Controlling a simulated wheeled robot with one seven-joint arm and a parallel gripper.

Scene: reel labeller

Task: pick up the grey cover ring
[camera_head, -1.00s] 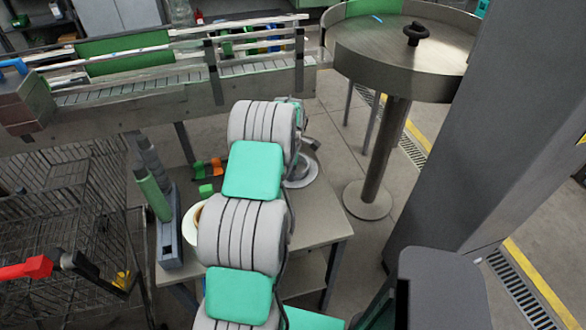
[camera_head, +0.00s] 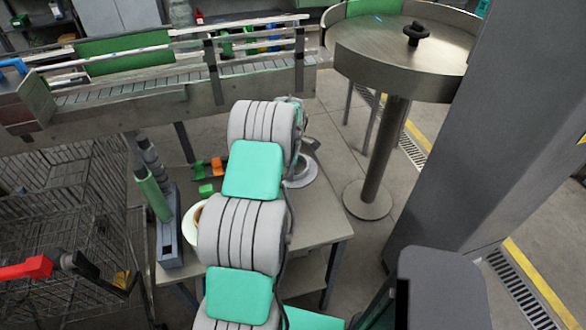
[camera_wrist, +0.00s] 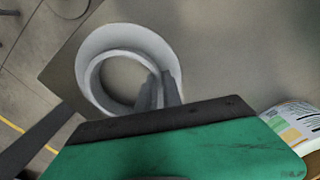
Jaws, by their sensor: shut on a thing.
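The grey cover ring (camera_wrist: 94,66) is a pale, wide ring near the top left of the wrist view. My gripper (camera_wrist: 160,92) is shut on the ring's near right wall. One finger shows at the inner side and one at the outer side. In the head view, part of the ring (camera_head: 301,177) shows beside my arm, at the right side of the small table. My fingertips are hidden there behind my arm. I cannot tell whether the ring touches the tabletop.
The small table (camera_head: 322,222) also holds a green-topped bottle-like object (camera_head: 152,194), a green block (camera_head: 206,190) and a white roll (camera_head: 190,226). A conveyor (camera_head: 150,95) runs behind. A round steel table (camera_head: 400,72) stands right. A wire cart (camera_head: 70,235) is left.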

